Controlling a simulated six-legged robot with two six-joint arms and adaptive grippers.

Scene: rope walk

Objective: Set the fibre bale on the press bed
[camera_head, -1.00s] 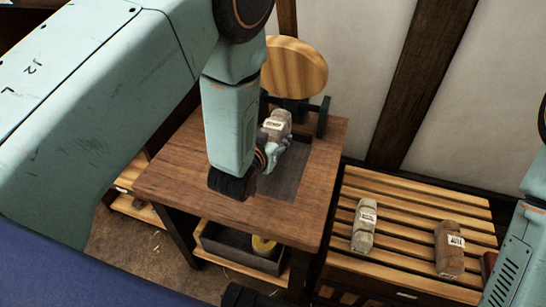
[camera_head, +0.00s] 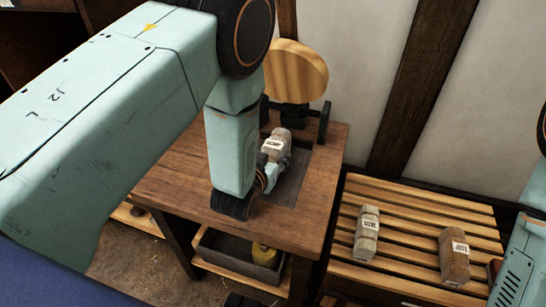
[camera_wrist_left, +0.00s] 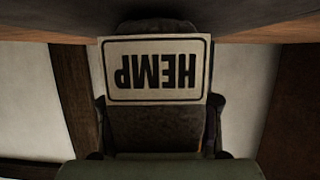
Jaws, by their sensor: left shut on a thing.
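My left gripper (camera_head: 270,178) is shut on a grey-brown fibre bale (camera_head: 283,136) with a white label. In the left wrist view the bale (camera_wrist_left: 155,125) is dark, and its label reads HEMP upside down, with the gripper's fingers at its sides. The press bed (camera_head: 289,186) is a dark recessed patch in the wooden table top. The bale is over the far left part of the bed; my forearm hides part of this area, and I cannot tell whether bale and bed touch. My right gripper is out of view.
A round wooden disc (camera_head: 296,72) on a dark frame stands behind the bed. Two other labelled bales, one pale (camera_head: 366,241) and one brown (camera_head: 454,266), lie on a slatted rack (camera_head: 411,215) to the right. A grey tray (camera_head: 227,251) sits under the table.

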